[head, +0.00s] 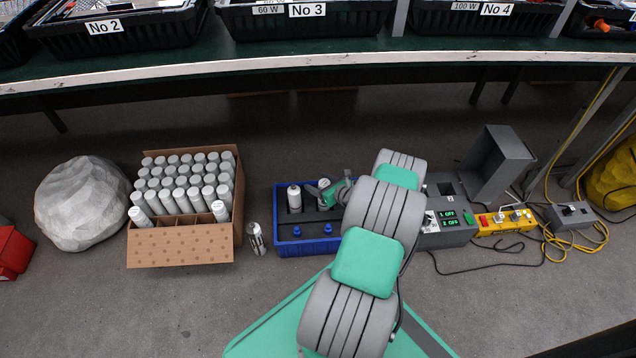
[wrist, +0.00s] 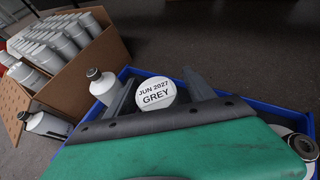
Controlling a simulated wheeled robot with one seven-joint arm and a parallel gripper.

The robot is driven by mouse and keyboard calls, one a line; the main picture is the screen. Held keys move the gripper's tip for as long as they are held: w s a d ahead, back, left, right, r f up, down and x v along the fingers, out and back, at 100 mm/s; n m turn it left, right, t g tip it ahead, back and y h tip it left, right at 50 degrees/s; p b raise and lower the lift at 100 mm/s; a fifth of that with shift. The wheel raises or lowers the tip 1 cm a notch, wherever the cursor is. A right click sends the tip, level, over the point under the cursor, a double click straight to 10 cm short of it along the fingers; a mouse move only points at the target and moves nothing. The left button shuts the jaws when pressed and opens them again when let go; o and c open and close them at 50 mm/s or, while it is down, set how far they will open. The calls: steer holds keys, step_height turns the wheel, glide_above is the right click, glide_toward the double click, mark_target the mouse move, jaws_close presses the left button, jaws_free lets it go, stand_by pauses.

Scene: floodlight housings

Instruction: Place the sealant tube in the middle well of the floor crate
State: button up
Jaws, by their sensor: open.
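The sealant tube (wrist: 156,93) is white and round-ended, marked "JUN 2027 GREY" in the wrist view. Its top also shows in the head view (head: 324,183), over the back of the blue floor crate (head: 308,247). My gripper (wrist: 160,92) is open, with one dark finger on each side of the tube. In the head view my gripper (head: 325,190) is low over the crate. The tube's lower part is hidden, so I cannot tell how deep it sits in the well. Another white tube (head: 294,199) stands upright in the crate's left well. My arm hides the crate's right end.
A cardboard box (head: 180,246) of several white tubes stands to the left. A loose tube (head: 257,239) stands on the floor between box and crate. A grey control box (head: 447,232) is to the right. A shelf with bins (head: 306,22) runs above.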

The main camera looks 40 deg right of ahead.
steer(key=p+v, duration=0.4)
steer(key=v, duration=0.8)
steer(key=w+a+r+n+g+y, duration=0.2)
steer(key=w+a+r+n+g, duration=0.2)
steer(key=a+r+n, duration=0.55)
steer(key=w+a+r+n+g+y, duration=0.1)
steer(key=w+a+r+n+g, duration=0.3)
steer(key=a+r+n, duration=0.6)
steer(key=s+a+r+n+g+h, duration=0.15)
steer(key=s+a+r+n, duration=0.25)
steer(key=a+r+n, duration=0.45)
steer(key=s+a+r+n, duration=0.1)
steer(key=s+a+n, duration=0.1)
steer(key=s, duration=0.2)
steer(key=s+a+r+n+g+h, duration=0.1)
steer(key=s+a+r+n, duration=0.1)
steer(key=s+n, duration=0.1)
steer(key=s+a+r+n, duration=0.2)
steer(key=s+n, duration=0.1)
steer(key=s, duration=0.3)
steer(key=shift+a, duration=0.25)
steer(key=shift+h, duration=0.25)
